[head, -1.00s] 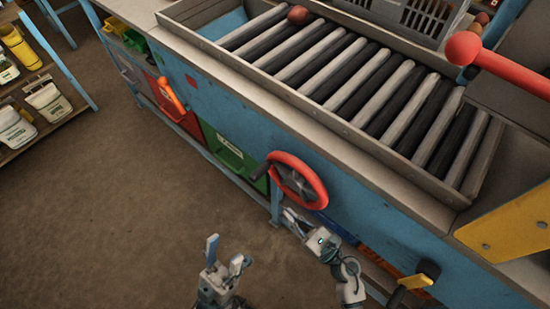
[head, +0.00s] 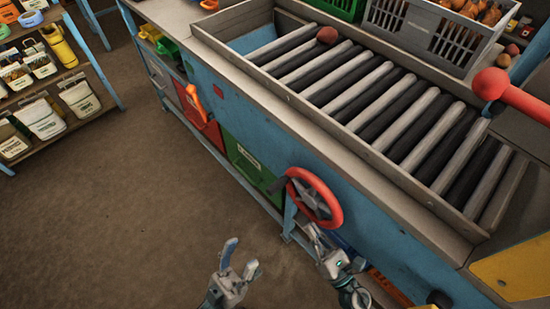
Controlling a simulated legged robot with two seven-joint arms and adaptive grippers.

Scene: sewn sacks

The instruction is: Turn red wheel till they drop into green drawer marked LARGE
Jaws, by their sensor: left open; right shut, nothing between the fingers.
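The red wheel (head: 337,204) stands upright on the blue side of the sorting table, with a dark handle knob at its left rim. My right gripper (head: 314,231) is shut and empty, close below the wheel's lower edge; I cannot tell whether it touches. My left gripper (head: 241,259) is open and empty over the floor, left of the wheel. The green drawer (head: 246,163) with a small pale label sits left of the wheel; the label is too small to read.
The roller bed (head: 390,110) slopes along the table top. A red drawer (head: 196,115) with an orange lever is left of the green one. A grey crate (head: 428,35) holds produce at the back. Shelves with sacks (head: 42,117) stand left; floor between is clear.

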